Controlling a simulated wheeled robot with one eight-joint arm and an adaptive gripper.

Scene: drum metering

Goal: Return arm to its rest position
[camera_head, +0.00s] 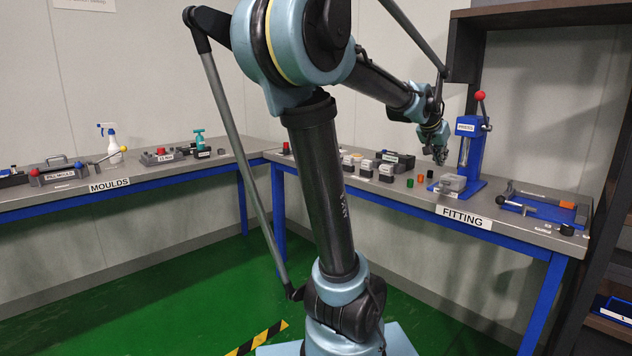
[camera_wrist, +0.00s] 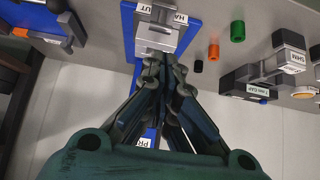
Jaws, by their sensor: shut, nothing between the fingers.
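My gripper (camera_head: 440,158) hangs above the bench labelled FITTING (camera_head: 395,204), beside the blue press (camera_head: 470,150) with a red-knobbed lever. In the wrist view my gripper (camera_wrist: 162,62) is shut with its fingertips together and nothing between them. The grey block at the press base (camera_wrist: 157,38) lies just past the fingertips in that view. My arm rises from my base and reaches over to the right toward this bench.
Small green (camera_wrist: 237,31) and orange (camera_wrist: 213,50) cylinders and labelled dark blocks (camera_wrist: 288,50) stand beside the press. A blue tool tray (camera_head: 542,208) lies right of it. The MOULDS bench (camera_head: 150,178) runs left. A dark shelf (camera_head: 608,230) stands at the right. Green floor is open.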

